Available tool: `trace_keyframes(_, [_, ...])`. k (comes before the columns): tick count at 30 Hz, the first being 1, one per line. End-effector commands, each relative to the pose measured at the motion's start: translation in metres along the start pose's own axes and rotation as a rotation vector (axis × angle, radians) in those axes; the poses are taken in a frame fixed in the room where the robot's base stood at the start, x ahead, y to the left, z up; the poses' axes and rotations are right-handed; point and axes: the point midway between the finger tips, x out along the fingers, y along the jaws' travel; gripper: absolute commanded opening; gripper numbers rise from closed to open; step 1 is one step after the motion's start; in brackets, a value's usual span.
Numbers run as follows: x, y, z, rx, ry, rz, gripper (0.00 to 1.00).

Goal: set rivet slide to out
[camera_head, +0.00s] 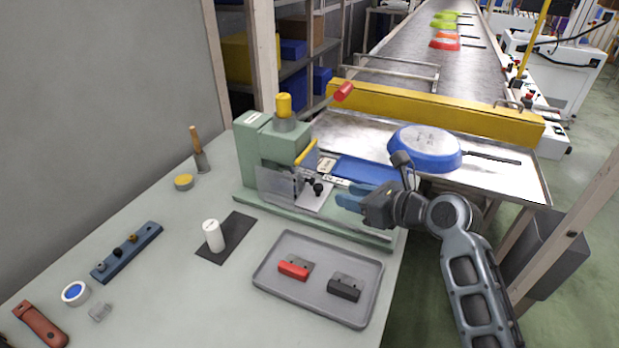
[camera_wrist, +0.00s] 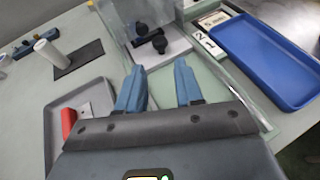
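The green press (camera_head: 265,150) stands at the back right of the bench, with a clear guard at its front. At its foot a light metal plate (camera_head: 314,196) carries a black knob (camera_head: 318,188); this looks like the rivet slide, though I cannot be sure. In the wrist view the knob (camera_wrist: 159,43) sits on the pale plate (camera_wrist: 165,48), just ahead of my fingers. My gripper (camera_head: 348,196) is to the right of the knob, apart from it. In the wrist view my gripper (camera_wrist: 158,68) has its two blue fingers spread, with nothing between them.
A blue tray (camera_head: 365,171) lies right of the press. A grey tray (camera_head: 275,283) with a red and a dark block is in front. A white cylinder (camera_head: 213,236) stands on a dark mat. A blue pan (camera_head: 427,153) rests on the conveyor end behind my arm.

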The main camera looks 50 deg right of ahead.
Motion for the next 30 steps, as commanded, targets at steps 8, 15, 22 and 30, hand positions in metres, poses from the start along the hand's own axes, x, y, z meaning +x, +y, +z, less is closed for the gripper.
trace_keyframes(8, [0.018, 0.0, 0.0, -0.001, 0.0, 0.0, 0.36])
trace_keyframes(15, [0.055, 0.001, 0.0, -0.002, 0.0, 0.001, 0.36])
trace_keyframes(22, [0.075, 0.0, 0.0, -0.002, 0.0, 0.0, 0.36])
trace_keyframes(30, [0.078, 0.0, 0.0, -0.002, 0.0, -0.001, 0.36])
